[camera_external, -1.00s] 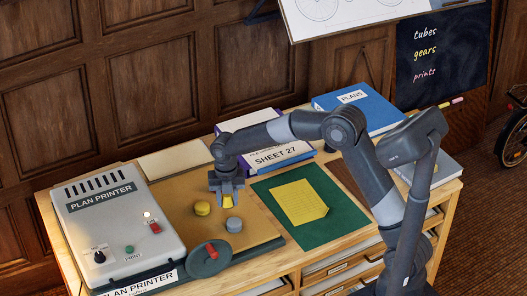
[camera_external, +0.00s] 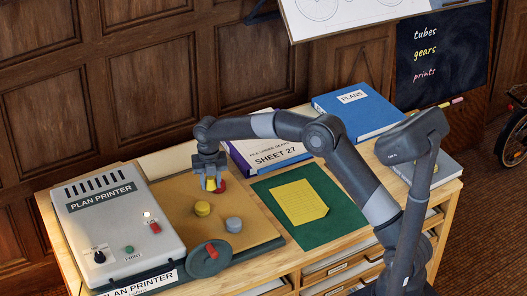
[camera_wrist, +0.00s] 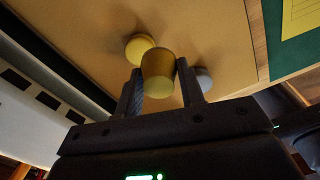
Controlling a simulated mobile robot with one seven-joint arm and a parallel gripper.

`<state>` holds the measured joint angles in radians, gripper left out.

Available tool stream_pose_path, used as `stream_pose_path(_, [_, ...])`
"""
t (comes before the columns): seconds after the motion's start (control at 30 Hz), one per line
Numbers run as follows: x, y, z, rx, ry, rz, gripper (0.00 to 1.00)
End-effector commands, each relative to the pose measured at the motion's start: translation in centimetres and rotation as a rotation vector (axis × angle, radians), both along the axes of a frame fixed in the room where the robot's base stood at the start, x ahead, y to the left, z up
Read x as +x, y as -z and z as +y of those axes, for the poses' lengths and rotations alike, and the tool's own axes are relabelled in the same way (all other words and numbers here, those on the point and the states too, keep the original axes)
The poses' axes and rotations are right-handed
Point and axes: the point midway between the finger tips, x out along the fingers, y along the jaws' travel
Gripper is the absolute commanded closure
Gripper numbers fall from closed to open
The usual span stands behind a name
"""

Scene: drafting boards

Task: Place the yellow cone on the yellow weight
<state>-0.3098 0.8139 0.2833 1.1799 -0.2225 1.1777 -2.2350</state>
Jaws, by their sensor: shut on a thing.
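My gripper (camera_external: 210,182) is shut on the yellow cone (camera_external: 211,185) and holds it above the tan board, at its back part. The cone also shows between the fingers in the wrist view (camera_wrist: 158,72), where it looks like a blunt, tapered piece. The yellow weight (camera_external: 202,208) is a low round disc on the board, in front of and slightly left of the cone in the external view. In the wrist view the weight (camera_wrist: 138,46) lies beyond the cone, up and left of it, partly covered by it. The cone is apart from the weight.
A grey weight (camera_external: 234,224) sits right of the yellow one. A red piece (camera_external: 221,186) shows just right of the cone. The plan printer (camera_external: 115,225) stands left of the board; a green mat (camera_external: 340,215) with yellow paper lies right. A red-knobbed dark disc (camera_external: 209,259) is in front.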

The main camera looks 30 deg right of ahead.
Motion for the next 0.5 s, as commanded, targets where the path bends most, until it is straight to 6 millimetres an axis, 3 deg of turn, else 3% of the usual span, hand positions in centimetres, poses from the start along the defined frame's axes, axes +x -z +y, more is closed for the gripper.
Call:
stream_pose_path(0.03, [0.0,0.7,1.2,0.0,-0.002,0.001,0.87])
stream_pose_path(0.2, [0.2,2.0,3.3,0.0,0.0,0.0,0.87])
stream_pose_path(0.37, [0.2,2.7,3.8,0.0,0.002,0.0,0.87])
stream_pose_path(0.5, [0.2,4.6,3.8,0.0,0.001,0.002,0.87])
